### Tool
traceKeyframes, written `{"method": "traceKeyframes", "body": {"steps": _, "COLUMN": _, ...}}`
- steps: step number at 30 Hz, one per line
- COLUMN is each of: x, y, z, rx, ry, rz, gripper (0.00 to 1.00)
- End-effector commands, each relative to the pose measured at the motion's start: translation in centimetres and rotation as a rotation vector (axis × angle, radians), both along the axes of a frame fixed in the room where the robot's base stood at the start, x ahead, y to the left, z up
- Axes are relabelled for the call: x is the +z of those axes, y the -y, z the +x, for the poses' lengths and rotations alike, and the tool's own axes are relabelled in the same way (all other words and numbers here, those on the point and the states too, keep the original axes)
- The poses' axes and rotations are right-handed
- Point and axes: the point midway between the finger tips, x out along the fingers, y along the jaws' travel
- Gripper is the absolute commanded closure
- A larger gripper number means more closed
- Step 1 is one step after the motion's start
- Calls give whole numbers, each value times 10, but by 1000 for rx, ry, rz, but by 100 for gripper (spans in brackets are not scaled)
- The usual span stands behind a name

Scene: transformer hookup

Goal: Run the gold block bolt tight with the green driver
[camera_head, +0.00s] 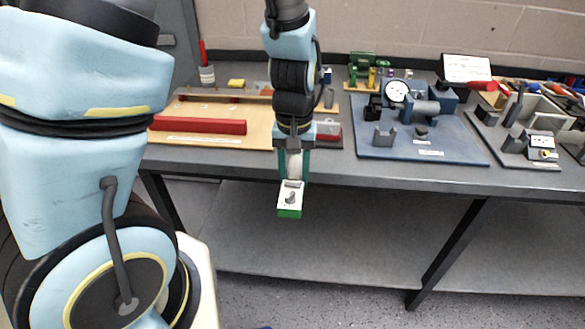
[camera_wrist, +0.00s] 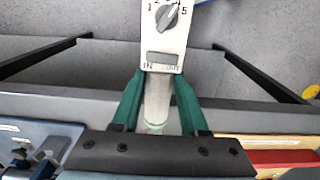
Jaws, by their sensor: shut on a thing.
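My gripper (camera_head: 293,172) hangs in front of the bench edge, pointing down. In the wrist view its two green fingers (camera_wrist: 158,92) are closed on the pale grey cylindrical part of a tool. This looks like the green driver (camera_head: 290,200): it has a boxy end with a white face, a grey dial and a green bottom edge. In the wrist view the driver's white face (camera_wrist: 164,35) shows numbers around the dial and a grey window below it. The driver is clear of the bench. I cannot make out the gold block bolt in either view.
The grey bench (camera_head: 340,172) runs across behind my gripper. A wooden board (camera_head: 190,110) with a red bar (camera_head: 199,125) lies left. A blue plate (camera_head: 450,145) with a dial gauge (camera_head: 397,91) is right of centre. Grey fixtures and tools fill the far right. A shelf lies below.

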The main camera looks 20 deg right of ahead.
Motion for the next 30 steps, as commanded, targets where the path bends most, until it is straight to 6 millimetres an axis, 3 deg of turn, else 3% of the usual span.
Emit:
{"method": "traceKeyframes", "body": {"steps": 6, "x": 1, "y": 0, "z": 0, "rx": 1, "ry": 2, "rz": -1, "gripper": 100}}
{"method": "traceKeyframes", "body": {"steps": 21, "x": 1, "y": 16, "z": 35, "rx": 1, "ry": 2, "rz": -1, "gripper": 100}}
{"method": "traceKeyframes", "body": {"steps": 30, "x": 1, "y": 22, "z": 46, "rx": 0, "ry": 2, "rz": -1, "gripper": 100}}
